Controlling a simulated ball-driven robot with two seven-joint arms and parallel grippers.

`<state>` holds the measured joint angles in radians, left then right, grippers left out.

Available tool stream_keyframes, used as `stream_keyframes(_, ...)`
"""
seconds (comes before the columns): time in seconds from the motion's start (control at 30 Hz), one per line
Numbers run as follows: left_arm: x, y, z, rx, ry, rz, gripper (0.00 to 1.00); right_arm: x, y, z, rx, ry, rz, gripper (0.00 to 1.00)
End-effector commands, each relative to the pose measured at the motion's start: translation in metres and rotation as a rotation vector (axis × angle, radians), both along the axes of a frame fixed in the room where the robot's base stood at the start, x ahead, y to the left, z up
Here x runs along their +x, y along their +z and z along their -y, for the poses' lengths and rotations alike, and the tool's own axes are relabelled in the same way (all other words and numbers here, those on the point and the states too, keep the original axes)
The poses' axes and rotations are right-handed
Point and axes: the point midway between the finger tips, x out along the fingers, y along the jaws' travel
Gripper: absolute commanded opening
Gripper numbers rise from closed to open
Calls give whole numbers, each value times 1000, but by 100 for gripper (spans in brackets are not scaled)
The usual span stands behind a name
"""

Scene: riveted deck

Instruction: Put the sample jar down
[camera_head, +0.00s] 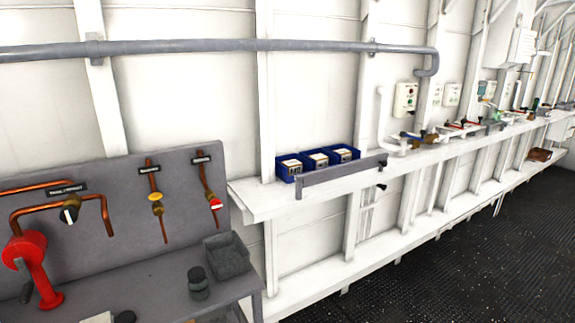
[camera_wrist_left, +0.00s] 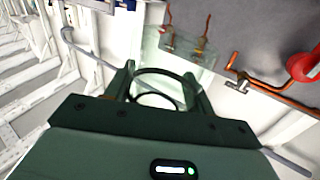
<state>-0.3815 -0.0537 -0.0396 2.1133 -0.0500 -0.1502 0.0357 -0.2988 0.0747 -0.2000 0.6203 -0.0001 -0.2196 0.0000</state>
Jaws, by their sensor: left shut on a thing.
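In the left wrist view my left gripper (camera_wrist_left: 158,82) is shut on the sample jar (camera_wrist_left: 168,71), a clear, faintly green glass vessel with dark rings, held between the two fingers. The bench and pipes show through its glass. I cannot tell from this view whether its base touches anything. Neither gripper shows in the head view, and my right gripper is in no view.
A grey bench (camera_head: 170,300) at left carries a dark lidded pot (camera_head: 198,284) and a grey open bin (camera_head: 227,257). A red fitting (camera_head: 35,268) and copper pipes stand behind. Blue boxes (camera_head: 318,161) sit on the white shelf (camera_head: 255,205), behind a grey bar (camera_head: 340,176).

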Motion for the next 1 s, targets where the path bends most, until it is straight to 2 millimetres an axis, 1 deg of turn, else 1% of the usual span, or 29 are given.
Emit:
stream_keyframes(0.03, -15, 5, 5, -6, -2, 0, 28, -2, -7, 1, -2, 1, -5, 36)
stream_keyframes(0.1, -32, 18, 10, -13, -2, 2, 28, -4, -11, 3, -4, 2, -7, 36)
stream_keyframes(0.2, -48, 33, 13, -20, 1, 5, 28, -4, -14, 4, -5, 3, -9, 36)
stream_keyframes(0.33, -57, 42, 14, -24, 4, 6, 28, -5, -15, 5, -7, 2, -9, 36)
stream_keyframes(0.6, -55, 43, 14, -23, 3, 8, 28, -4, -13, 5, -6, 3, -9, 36)
stream_keyframes(0.67, -49, 39, 13, -19, 1, 8, 28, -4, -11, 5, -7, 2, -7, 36)
stream_keyframes(0.77, -28, 25, 10, -9, -3, 8, 28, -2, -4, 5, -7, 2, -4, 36)
stream_keyframes(0.87, 7, 6, -3, 6, 1, 6, 28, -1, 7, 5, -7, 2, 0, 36)
stream_keyframes(0.9, 23, -2, -10, 10, 8, 6, 28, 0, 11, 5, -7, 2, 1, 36)
stream_keyframes(0.97, 47, -12, -24, 14, 21, 8, 28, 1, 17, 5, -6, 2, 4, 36)
stream_keyframes(1.0, 63, -17, -34, 14, 32, 8, 28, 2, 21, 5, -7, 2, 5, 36)
